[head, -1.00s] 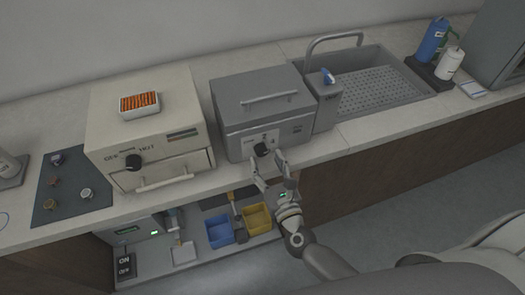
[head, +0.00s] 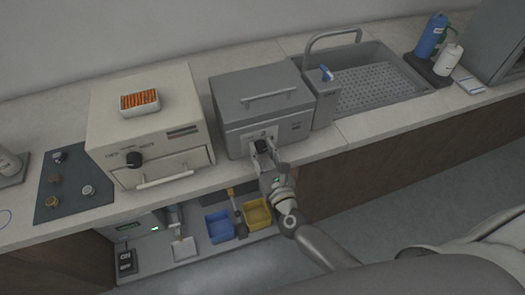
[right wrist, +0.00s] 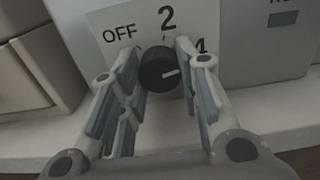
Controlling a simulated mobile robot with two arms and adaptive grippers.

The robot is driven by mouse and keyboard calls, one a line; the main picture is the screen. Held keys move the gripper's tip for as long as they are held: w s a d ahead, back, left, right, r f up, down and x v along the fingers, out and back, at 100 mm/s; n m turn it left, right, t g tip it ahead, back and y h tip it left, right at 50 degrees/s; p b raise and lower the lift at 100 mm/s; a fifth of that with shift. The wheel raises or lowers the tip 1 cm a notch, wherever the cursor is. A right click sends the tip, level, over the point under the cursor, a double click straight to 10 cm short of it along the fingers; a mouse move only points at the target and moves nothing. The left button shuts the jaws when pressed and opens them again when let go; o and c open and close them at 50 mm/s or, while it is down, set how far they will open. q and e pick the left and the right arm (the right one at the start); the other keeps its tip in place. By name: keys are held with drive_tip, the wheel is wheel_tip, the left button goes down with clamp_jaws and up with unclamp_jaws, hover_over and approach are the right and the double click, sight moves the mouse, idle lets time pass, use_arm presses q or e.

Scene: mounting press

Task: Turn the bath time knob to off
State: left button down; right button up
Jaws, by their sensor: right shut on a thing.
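The bath time knob (right wrist: 155,72) is a round black knob with a white pointer line on the front of the grey lidded bath (head: 235,108). In the right wrist view its panel reads OFF at the left, 2 at the top and 4 at the right. The white line points right, a little below the 4. The knob also shows in the head view (head: 262,146). My right gripper (head: 264,151) is at the front panel, its fingers on either side of the knob and shut on it. My left gripper is not in view.
A sink (head: 385,75) with a tap is to the right. Below the counter are a blue bin (head: 219,228) and a yellow bin (head: 257,215).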

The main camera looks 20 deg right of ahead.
drive_tip(key=shift+n, duration=0.3)
drive_tip(key=n+p, duration=0.1)
drive_tip(key=n, duration=0.4)
drive_tip(key=shift+r, duration=0.1)
drive_tip(key=n+p, duration=0.1)
drive_tip(key=n, duration=0.5)
drive_tip(key=shift+d, duration=0.1)
drive_tip(key=n+p, duration=0.2)
drive_tip(key=n, duration=0.4)
drive_tip(key=n+p, duration=0.1)
drive_tip(key=n, duration=0.5)
drive_tip(key=shift+p, duration=0.35)
drive_tip(key=o, duration=1)
